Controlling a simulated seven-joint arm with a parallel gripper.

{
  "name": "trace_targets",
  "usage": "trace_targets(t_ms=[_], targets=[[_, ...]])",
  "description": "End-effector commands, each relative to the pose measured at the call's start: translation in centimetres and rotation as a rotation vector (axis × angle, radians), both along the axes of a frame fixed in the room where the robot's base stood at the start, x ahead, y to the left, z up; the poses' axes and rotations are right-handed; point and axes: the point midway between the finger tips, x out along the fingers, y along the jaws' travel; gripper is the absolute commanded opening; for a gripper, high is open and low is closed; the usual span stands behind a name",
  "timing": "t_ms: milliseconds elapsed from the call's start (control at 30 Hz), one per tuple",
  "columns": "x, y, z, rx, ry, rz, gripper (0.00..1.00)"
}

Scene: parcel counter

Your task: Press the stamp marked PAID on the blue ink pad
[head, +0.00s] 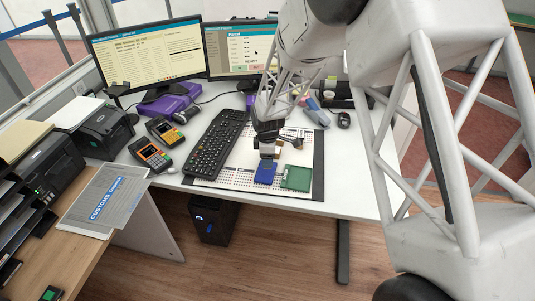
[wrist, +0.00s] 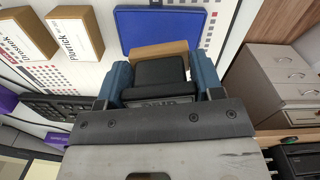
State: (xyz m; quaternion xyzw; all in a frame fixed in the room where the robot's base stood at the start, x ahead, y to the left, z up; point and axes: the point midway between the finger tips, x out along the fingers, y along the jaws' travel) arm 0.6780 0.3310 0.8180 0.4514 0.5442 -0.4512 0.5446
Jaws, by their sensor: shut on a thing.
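My gripper (head: 267,136) is shut on a stamp with a black top (wrist: 160,70) and a light brown body, held between the two blue fingers (wrist: 162,84). Lettering on the stamp is partly cut off by the gripper, so I cannot read it surely. The blue ink pad (head: 265,174) lies on the mat, just in front of the stamp in the head view. In the wrist view the blue pad (wrist: 135,30) shows beyond the stamp, partly hidden by it. The stamp is at or over the pad's near edge there; I cannot tell whether they touch.
A green pad (head: 297,178) lies right of the blue one. Two other labelled stamps (wrist: 76,32) (wrist: 27,34) stand to the left in the wrist view. A keyboard (head: 217,144) is left of the mat, and card terminals (head: 150,153) are farther left. A grey drawer unit (wrist: 280,85) shows in the wrist view.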

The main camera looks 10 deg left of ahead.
Motion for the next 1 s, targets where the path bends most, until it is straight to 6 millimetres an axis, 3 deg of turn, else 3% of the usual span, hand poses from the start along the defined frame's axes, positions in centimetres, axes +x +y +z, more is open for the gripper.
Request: trace_targets(t_ms=[500, 1000], targets=[[0.0, 0.0, -3.4, 0.000, 0.001, 0.000, 0.00], [0.0, 0.0, -3.7, 0.000, 0.000, 0.000, 0.00]])
